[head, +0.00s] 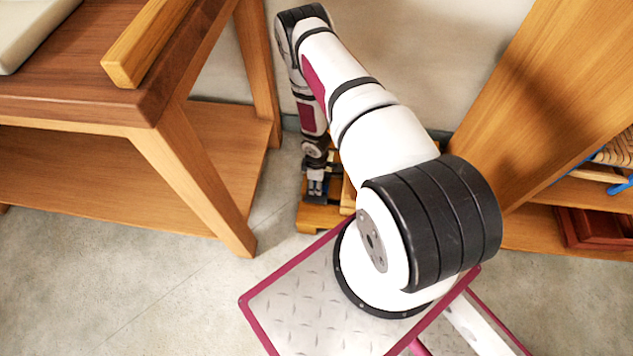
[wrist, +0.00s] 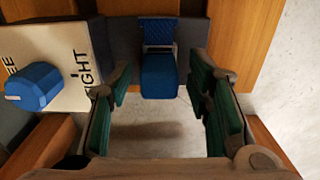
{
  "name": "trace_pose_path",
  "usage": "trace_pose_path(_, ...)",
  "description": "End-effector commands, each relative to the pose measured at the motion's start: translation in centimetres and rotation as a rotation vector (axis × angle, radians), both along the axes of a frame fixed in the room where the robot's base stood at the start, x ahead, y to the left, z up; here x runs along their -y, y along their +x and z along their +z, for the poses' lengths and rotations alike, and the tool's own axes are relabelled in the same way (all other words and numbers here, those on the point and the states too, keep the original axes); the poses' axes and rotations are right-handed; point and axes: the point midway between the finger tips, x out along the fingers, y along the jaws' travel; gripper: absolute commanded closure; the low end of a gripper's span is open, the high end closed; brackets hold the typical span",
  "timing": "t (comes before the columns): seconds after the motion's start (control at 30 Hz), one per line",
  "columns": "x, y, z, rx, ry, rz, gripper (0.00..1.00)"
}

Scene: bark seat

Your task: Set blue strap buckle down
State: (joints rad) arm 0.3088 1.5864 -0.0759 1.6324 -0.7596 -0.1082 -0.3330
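A blue strap buckle (wrist: 159,75) shows in the wrist view, with a woven blue upper part, a pale bar across it and a smooth blue lower part. It lies against a dark grey surface (wrist: 118,40), in the space between my fingertips. My gripper (wrist: 160,78) has green finger pads and stands open, with a visible gap on each side of the buckle. In the head view my gripper (head: 316,196) is low down, over a wooden piece near the floor. The buckle cannot be made out there.
A pale box (wrist: 60,65) with partly hidden dark lettering and a blue faceted knob (wrist: 35,87) is left of my fingers. A wooden bench (head: 180,150) stands left and a wooden shelf unit (head: 545,100) right, with a red tray (head: 595,226). Grey floor (head: 120,285) is clear at front left.

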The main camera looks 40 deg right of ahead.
Motion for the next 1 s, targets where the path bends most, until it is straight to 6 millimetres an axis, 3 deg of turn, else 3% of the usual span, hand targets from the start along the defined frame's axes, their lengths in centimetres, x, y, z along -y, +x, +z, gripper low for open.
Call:
trace_pose_path(0.37,0.0,0.0,0.7,0.001,-0.001,0.000,0.54)
trace_pose_path(0.8,0.0,0.0,9.3,0.001,0.000,0.000,0.54)
trace_pose_path(1.0,0.0,0.0,11.7,0.001,0.001,-0.001,0.54)
